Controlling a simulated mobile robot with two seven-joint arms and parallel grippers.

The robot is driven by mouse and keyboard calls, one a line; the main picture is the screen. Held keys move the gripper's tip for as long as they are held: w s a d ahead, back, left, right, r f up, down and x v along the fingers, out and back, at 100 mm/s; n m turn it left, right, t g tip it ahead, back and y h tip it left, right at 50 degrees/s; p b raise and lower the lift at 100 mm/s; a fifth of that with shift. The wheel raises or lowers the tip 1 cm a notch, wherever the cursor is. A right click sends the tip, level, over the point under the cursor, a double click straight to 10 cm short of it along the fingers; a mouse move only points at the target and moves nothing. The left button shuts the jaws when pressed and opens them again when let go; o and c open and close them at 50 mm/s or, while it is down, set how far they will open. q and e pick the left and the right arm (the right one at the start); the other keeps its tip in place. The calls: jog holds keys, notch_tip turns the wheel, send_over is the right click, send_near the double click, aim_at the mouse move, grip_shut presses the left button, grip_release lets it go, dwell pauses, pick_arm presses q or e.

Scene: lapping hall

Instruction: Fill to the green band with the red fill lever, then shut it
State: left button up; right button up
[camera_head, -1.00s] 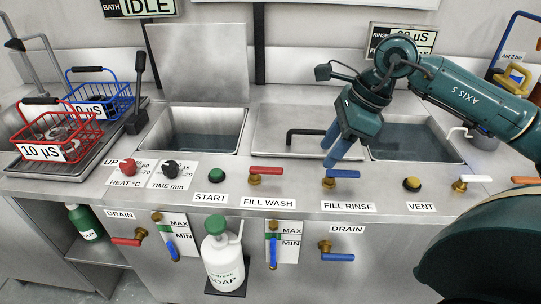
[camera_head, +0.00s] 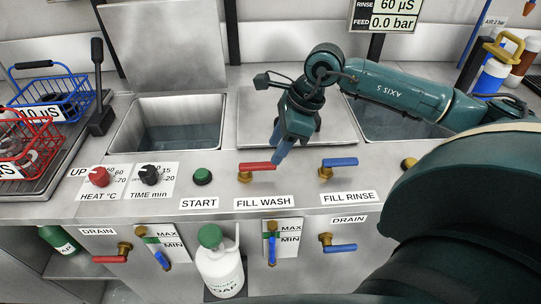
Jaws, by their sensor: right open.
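The red fill lever (camera_head: 258,166) sits on a brass valve above the FILL WASH label (camera_head: 263,202), its handle lying sideways to the right. My right gripper (camera_head: 279,153) is open, its blue fingers pointing down just behind and right of the lever's handle; contact cannot be told. The wash-side gauge (camera_head: 155,246) on the front panel has a green band beside MAX and MIN marks, with a blue section lower down. A second gauge (camera_head: 272,241) is further right. The left tank (camera_head: 180,136) holds some water. My left gripper is not in view.
A blue FILL RINSE lever (camera_head: 340,162) is close on the right. The green START button (camera_head: 203,176) and two knobs are left. A red drain lever (camera_head: 110,259) and a soap bottle (camera_head: 220,262) are below. My arm covers the right side.

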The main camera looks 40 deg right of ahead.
aim_at(267, 163)
jog(key=shift+x, duration=2.2)
jog(key=shift+c, duration=0.2)
grip_shut()
jog(key=shift+w+d, duration=0.1)
